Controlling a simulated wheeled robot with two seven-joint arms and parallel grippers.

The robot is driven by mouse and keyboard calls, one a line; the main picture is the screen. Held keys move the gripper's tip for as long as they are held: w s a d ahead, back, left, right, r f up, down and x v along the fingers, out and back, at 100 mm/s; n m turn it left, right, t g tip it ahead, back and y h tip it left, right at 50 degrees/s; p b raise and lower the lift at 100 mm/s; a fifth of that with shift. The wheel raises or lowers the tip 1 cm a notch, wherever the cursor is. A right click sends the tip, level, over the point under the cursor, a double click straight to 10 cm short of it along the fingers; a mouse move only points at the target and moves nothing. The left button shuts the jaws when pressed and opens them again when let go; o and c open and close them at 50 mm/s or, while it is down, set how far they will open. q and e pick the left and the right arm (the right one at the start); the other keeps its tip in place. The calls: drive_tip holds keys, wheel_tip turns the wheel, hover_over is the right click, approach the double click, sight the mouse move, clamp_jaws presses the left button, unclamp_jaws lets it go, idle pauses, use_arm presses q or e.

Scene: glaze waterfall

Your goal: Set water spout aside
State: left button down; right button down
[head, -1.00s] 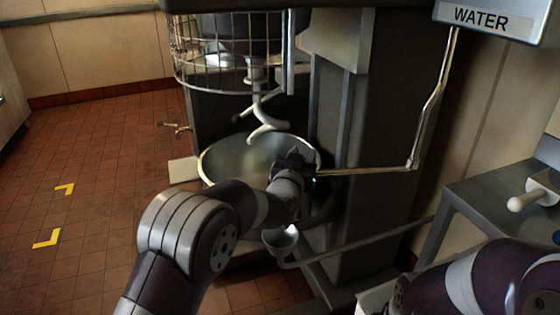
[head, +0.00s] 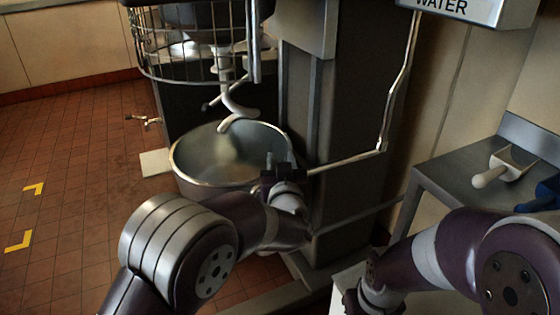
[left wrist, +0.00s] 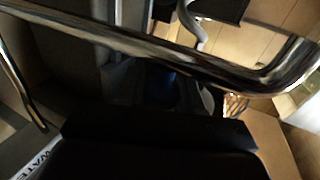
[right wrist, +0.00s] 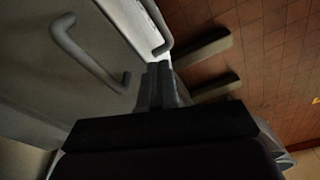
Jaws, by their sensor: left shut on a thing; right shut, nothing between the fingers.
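The water spout (head: 350,161) is a thin metal pipe. It hangs from the grey WATER box (head: 480,10), bends at a lower elbow and runs left toward the mixing bowl (head: 185,180). My left gripper (head: 284,172) is shut on the spout near its free end, beside the bowl's front right rim. The spout crosses the left wrist view (left wrist: 180,52) as a shiny bent pipe; the fingers are dark there. My right arm is at the lower right in the head view. My right gripper (right wrist: 158,84) is shut and empty in the right wrist view.
The mixer's dough hook (head: 238,108) and wire guard (head: 190,65) hang over the bowl. The mixer column (head: 340,110) stands behind the spout. A steel side table (head: 450,165) at right holds a scoop (head: 505,168). Tiled floor at left is clear.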

use_arm(q)
drive_tip(key=shift+d+r, duration=0.1)
drive_tip(key=shift+r, duration=0.1)
drive_tip(key=c, duration=0.8)
unclamp_jaws()
drive_tip(key=shift+s, duration=0.35)
drive_tip(key=s+p, duration=0.1)
drive_tip(key=s, duration=1.1)
drive_tip(key=shift+s, duration=0.2)
drive_tip(key=shift+d+f, duration=0.1)
